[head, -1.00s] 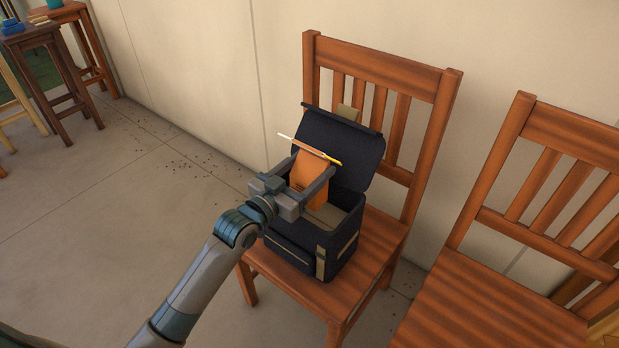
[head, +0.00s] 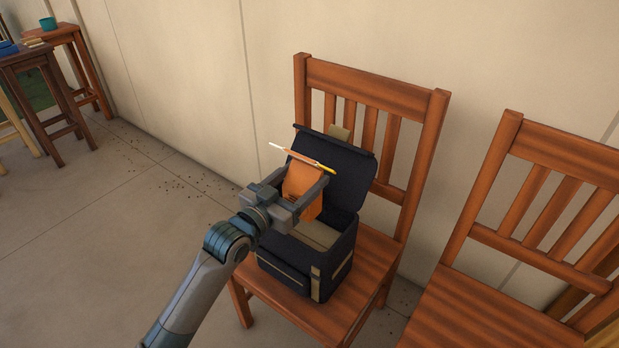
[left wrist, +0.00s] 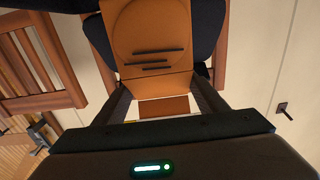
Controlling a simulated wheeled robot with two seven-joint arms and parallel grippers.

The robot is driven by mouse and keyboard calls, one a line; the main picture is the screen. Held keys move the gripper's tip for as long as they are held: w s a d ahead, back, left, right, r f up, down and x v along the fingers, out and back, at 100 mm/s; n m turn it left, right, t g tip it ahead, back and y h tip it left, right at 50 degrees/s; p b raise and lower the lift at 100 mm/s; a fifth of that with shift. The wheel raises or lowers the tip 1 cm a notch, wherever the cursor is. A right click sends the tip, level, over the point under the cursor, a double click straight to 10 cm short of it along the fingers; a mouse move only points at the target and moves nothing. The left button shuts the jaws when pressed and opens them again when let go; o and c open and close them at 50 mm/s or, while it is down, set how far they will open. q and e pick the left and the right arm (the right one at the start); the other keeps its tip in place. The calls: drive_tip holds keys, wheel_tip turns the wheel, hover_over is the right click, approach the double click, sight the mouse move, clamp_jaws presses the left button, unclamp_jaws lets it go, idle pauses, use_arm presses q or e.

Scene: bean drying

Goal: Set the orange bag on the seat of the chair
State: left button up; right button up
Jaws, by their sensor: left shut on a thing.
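The orange bag (head: 303,189) is upright in my left gripper (head: 302,181), whose fingers are shut on it. A yellow-and-white strip runs along its top edge. The bag is over the open navy box-like bag (head: 310,262), which stands on the seat of the wooden chair (head: 373,259). The navy bag's lid is raised behind it. In the left wrist view the orange bag (left wrist: 150,35) fills the space between the fingers, with dark fabric on both sides. My right gripper is not in view.
A second wooden chair (head: 478,310) stands at the right. Stools (head: 45,85) bearing small things, including a teal cup (head: 48,23), stand at the far left. The wall is close behind the chairs. The floor at left is open, with scattered dark specks.

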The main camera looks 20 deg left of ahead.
use_arm(q)
drive_tip(key=shift+s+d, duration=0.3)
drive_tip(key=shift+s, duration=0.1)
drive_tip(key=s+y, duration=0.1)
drive_tip(key=s+n+y, duration=0.1)
drive_tip(key=s, duration=0.1)
drive_tip(key=s+d+n, duration=0.1)
drive_tip(key=s, duration=0.1)
drive_tip(key=shift+s+r+t+y, duration=0.2)
drive_tip(key=shift+r+t+y, duration=0.15)
drive_tip(key=shift+t+y, duration=0.05)
drive_tip(key=s+y, duration=0.1)
drive_tip(key=s+a+n+y, duration=0.1)
drive_tip(key=s, duration=0.1)
drive_tip(key=s+a+n+y, duration=0.1)
drive_tip(key=s, duration=0.1)
drive_tip(key=shift+a+r, duration=0.2)
drive_tip(key=shift+r, duration=0.15)
drive_tip(key=shift+d, duration=0.15)
